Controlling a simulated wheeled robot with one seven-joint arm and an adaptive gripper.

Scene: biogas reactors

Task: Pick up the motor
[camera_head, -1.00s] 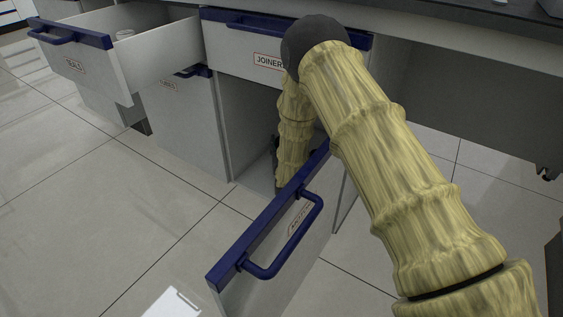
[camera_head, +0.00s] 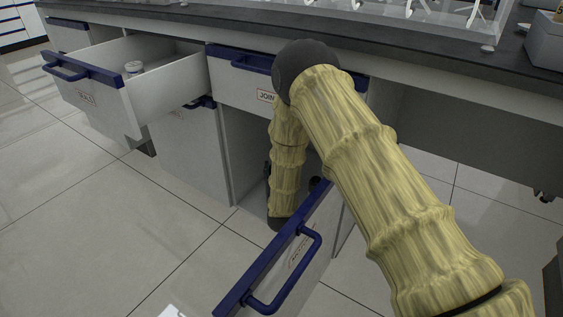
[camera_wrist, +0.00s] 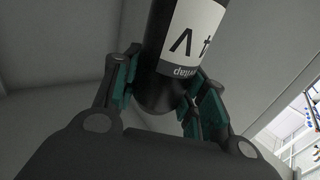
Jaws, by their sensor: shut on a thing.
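The motor (camera_wrist: 185,35) is a black cylinder with a white label in the wrist view. My gripper (camera_wrist: 166,92) is shut on it, with dark fingers and green pads on either side of its lower end. In the head view my arm reaches down into the open lower cabinet (camera_head: 238,150), behind its open door (camera_head: 290,270) with a blue edge and handle. The motor cannot be made out clearly there, and the gripper is mostly hidden by the door and arm.
A closed drawer (camera_head: 232,82) is above the cabinet, under the dark worktop (camera_head: 200,28). The tiled floor (camera_head: 90,220) at the left is clear.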

